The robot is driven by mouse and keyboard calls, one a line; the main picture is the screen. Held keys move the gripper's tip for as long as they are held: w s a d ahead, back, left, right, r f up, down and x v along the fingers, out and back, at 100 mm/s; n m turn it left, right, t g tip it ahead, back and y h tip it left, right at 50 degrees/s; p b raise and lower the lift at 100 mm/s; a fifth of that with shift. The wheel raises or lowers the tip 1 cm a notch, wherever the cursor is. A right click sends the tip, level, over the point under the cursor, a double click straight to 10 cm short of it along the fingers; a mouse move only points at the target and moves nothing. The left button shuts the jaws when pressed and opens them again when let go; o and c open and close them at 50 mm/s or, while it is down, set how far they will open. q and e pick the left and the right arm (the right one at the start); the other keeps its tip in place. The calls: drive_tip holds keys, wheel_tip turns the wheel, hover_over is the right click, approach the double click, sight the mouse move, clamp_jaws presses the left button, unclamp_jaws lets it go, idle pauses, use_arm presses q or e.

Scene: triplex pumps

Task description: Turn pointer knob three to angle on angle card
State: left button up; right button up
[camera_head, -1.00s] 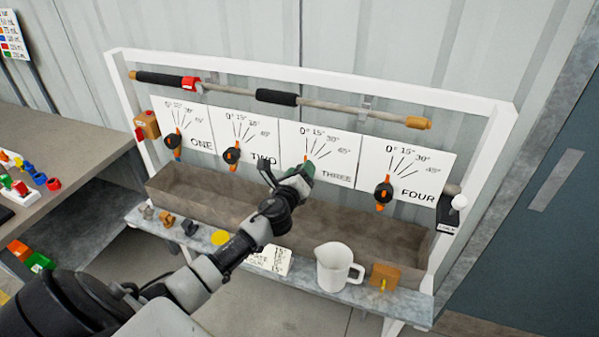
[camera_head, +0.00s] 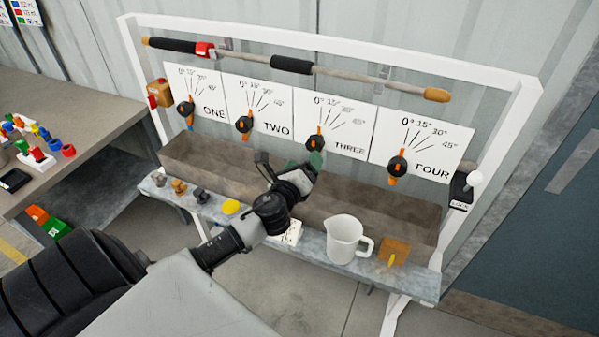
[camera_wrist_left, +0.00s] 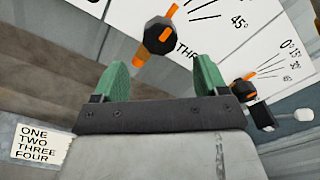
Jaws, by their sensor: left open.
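Pointer knob three (camera_head: 316,143), black with an orange pointer bar, sits on the white THREE panel (camera_head: 345,118). Its pointer stands nearly upright, close to the 0° mark. My left gripper (camera_head: 290,161) is open and empty, just below and in front of the knob. In the left wrist view the knob (camera_wrist_left: 160,36) is ahead of the gap between the green fingertips (camera_wrist_left: 162,72), apart from them. The angle card (camera_head: 292,234) lies on the front shelf, partly hidden by my arm. In the wrist view the card (camera_wrist_left: 40,145) shows ONE to FOUR, its angles hidden. My right gripper is not in view.
Knobs one (camera_head: 186,109), two (camera_head: 244,124) and four (camera_head: 397,166) flank knob three. A trough (camera_head: 390,215) runs below the panels. A white jug (camera_head: 345,240) and an orange-brown block (camera_head: 393,252) stand on the shelf. A rod (camera_head: 345,76) hangs above.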

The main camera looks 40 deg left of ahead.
use_arm(q)
drive_tip(key=shift+v, duration=1.4)
drive_tip(key=shift+f, duration=0.1)
drive_tip(key=s+f+n+g, duration=0.3)
drive_tip(key=s+f+n, duration=0.1)
drive_tip(key=f, duration=0.7)
drive_tip(key=s+f+n+g+h, duration=0.1)
drive_tip(key=s+f+n+g, duration=0.25)
drive_tip(key=f, duration=0.75)
drive_tip(key=s+f+n+g, duration=0.3)
drive_tip(key=s+f, duration=0.1)
drive_tip(key=f, duration=0.7)
drive_tip(key=s+d+f+n+g+h, duration=0.1)
drive_tip(key=s+d+f+n+g, duration=0.1)
drive_tip(key=s+f, duration=0.4)
drive_tip(key=s+d+f+n+g+h, duration=0.1)
drive_tip(key=s+d+f+n, duration=0.4)
drive_tip(key=s, duration=0.9)
drive_tip(key=s+d+f+n+g+h, duration=0.1)
drive_tip(key=s+d+f+n+g, duration=0.3)
drive_tip(key=s+f, duration=0.3)
drive_tip(key=s+n, duration=0.1)
drive_tip(key=s, duration=0.3)
drive_tip(key=shift+d, duration=0.25)
